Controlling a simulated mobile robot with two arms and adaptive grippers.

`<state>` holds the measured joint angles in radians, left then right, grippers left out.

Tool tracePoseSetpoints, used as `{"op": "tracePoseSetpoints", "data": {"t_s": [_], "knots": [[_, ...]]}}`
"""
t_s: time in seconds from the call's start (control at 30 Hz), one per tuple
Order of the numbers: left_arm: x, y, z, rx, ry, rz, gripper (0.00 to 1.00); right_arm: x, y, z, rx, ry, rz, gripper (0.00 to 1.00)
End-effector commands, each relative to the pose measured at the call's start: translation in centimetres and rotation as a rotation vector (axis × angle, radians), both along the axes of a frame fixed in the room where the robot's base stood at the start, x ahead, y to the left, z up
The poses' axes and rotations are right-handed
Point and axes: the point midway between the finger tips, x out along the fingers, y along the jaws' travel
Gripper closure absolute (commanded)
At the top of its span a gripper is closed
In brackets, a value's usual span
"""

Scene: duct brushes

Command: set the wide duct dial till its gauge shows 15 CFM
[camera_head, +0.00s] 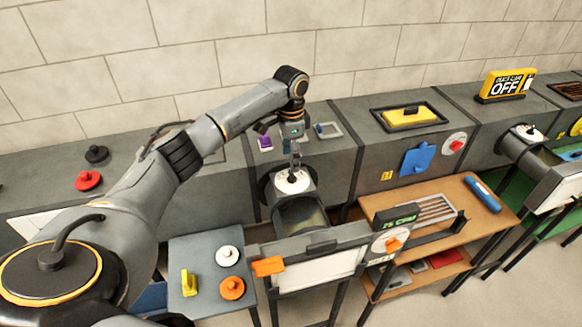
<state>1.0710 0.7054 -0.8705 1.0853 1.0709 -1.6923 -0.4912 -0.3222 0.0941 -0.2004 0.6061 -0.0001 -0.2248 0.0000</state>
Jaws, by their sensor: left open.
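A white round dial with a dark knob (293,182) sits on top of the grey duct mouth in the middle. My left gripper (292,165) points down right over this dial, jaws open around or just above its knob; I cannot tell if they touch. A dark gauge with green figures (398,219) stands on the front right of that duct's panel; it ends in "5 CFM", its first digit hard to read. Below it is a white disc with an orange knob (392,244). I cannot tell which dial is the wide duct's. My right gripper is not in view.
A small grey table (205,260) holds a white disc, an orange disc and a yellow block. A wooden bench (470,215) at right carries a rack and a blue cylinder (482,190). A yellow sign reading OFF (506,85) stands on the ducts. Another duct dial (527,133) is farther right.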

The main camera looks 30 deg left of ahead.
Motion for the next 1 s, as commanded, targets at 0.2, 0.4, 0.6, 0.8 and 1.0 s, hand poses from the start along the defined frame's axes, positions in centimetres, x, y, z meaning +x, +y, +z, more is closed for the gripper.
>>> {"op": "tracePoseSetpoints", "data": {"t_s": [0.2, 0.4, 0.6, 0.8, 1.0], "knots": [[0.0, -0.1, -3.8, -0.001, 0.002, -0.001, 0.38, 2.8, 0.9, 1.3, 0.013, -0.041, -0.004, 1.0], [0.0, 0.0, -5.6, 0.0, 0.0, 0.0, 0.38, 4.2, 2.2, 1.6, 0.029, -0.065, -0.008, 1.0], [0.0, 0.0, -6.0, 0.0, -0.001, -0.001, 0.38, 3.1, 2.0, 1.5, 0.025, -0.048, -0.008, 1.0], [0.0, 0.0, -6.0, 0.0, -0.001, -0.001, 0.54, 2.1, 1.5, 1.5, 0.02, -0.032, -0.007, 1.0], [0.0, -0.1, -5.9, -0.001, -0.001, -0.001, 0.92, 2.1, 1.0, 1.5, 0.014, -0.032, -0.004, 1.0]]}}
